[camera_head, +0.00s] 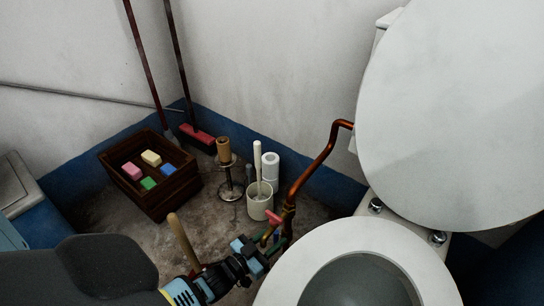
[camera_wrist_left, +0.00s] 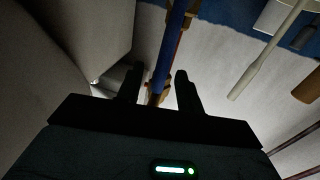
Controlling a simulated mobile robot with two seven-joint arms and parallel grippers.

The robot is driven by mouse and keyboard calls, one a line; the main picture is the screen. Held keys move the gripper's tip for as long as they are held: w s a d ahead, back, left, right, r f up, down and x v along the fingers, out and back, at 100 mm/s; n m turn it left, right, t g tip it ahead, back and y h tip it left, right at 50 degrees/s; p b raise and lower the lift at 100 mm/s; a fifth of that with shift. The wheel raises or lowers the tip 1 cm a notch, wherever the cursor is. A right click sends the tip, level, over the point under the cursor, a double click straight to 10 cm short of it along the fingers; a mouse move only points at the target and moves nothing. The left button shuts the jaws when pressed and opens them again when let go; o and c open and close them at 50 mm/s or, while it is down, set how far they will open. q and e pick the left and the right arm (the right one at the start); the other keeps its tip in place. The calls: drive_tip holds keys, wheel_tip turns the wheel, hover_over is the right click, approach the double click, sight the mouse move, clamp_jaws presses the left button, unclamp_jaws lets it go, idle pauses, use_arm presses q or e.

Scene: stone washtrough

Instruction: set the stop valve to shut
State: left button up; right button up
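The stop valve (camera_head: 286,216) sits low on a copper pipe (camera_head: 318,165) left of the toilet, with a red handle. My left gripper (camera_head: 262,248) is just below and left of it in the head view. In the left wrist view, its dark fingers (camera_wrist_left: 159,76) stand apart. A blue-looking pipe with brass fittings (camera_wrist_left: 162,62) runs between them, and gaps show on both sides. Whether a finger touches it cannot be told. The handle's exact angle is hard to read. My right gripper is in neither view.
The toilet bowl (camera_head: 330,240) with raised lid (camera_head: 455,110) stands close on the right. A brush holder (camera_head: 259,205), a roll stand (camera_head: 230,188) and a wooden crate (camera_head: 160,205) stand behind. A wooden-handled tool (camera_head: 183,240) rises beside my left arm.

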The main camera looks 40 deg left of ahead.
use_arm(q)
drive_tip(key=shift+c, duration=0.5)
clamp_jaws()
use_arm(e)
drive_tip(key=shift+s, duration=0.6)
